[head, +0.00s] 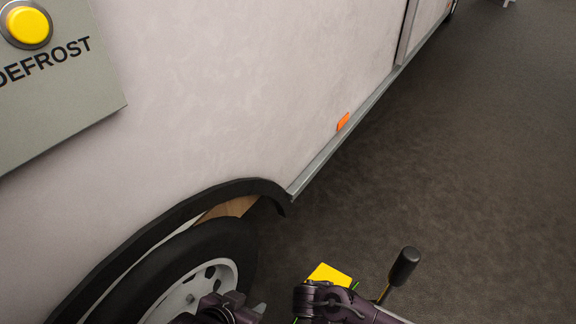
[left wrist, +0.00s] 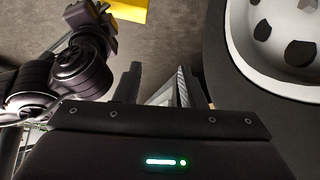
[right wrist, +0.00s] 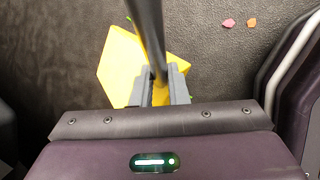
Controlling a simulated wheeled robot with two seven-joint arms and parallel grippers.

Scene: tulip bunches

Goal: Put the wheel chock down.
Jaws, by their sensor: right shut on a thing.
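The wheel chock is a yellow block (head: 330,273), partly hidden behind my right arm in the head view. It also shows in the right wrist view (right wrist: 118,62). My right gripper (right wrist: 160,88) is shut on a yellow part of it, with a dark rod rising in front. In the head view a dark rod with a thick black grip (head: 403,267) stands to the right of the block. Whether the chock touches the ground cannot be told. My left gripper (left wrist: 157,82) is open and empty beside the wheel (head: 215,255); it shows partly at the bottom of the head view.
A pale vehicle side (head: 250,90) fills the left, with a dark wheel arch and a grey panel (head: 75,105) carrying a yellow button (head: 26,25). Dark ground (head: 480,170) is clear to the right. Two small flakes, pink (right wrist: 228,22) and orange (right wrist: 252,22), lie on it.

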